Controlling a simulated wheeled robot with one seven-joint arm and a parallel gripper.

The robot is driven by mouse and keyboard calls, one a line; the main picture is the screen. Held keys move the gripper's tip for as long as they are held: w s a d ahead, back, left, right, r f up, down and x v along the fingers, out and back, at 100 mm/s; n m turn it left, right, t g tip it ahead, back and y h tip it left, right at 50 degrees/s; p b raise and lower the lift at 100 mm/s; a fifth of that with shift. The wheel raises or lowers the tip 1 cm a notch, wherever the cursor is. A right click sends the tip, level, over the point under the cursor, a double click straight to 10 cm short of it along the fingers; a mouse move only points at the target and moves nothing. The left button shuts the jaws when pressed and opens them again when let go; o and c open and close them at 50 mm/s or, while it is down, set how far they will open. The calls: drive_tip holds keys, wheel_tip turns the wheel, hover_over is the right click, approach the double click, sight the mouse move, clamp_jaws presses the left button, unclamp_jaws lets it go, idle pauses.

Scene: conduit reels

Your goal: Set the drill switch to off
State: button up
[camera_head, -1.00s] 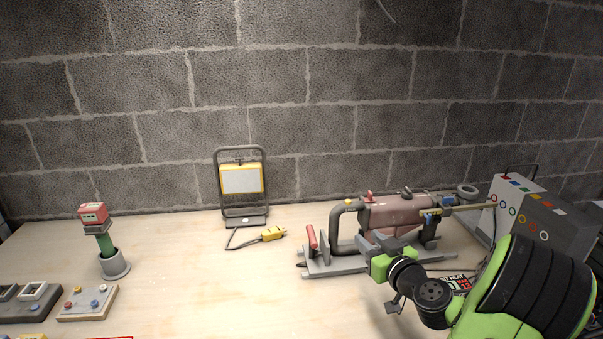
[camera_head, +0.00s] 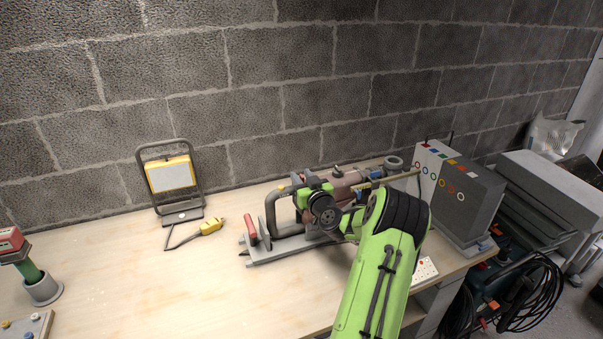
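The drill (camera_head: 346,184) is a dull pink machine on a grey base plate (camera_head: 262,258), with a curved dark handle (camera_head: 271,215) and a red lever (camera_head: 251,231) at its left. It lies at the middle of the bench against the wall. My gripper (camera_head: 312,184) is at the left end of the pink body, near the top of the curved handle. My green wrist and forearm cover part of the drill. The fingertips are too small and hidden to tell whether they are open or touching. I cannot make out the switch or its setting.
A grey box (camera_head: 457,195) with coloured rings stands right of the drill. A red-and-green post (camera_head: 28,270) is far left. The bench front (camera_head: 200,295) is clear.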

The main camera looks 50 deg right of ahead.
drive_tip(key=shift+w+d, duration=0.1)
drive_tip(key=shift+w, duration=0.15)
drive_tip(key=shift+c, duration=0.5)
clamp_jaws()
idle(0.8)
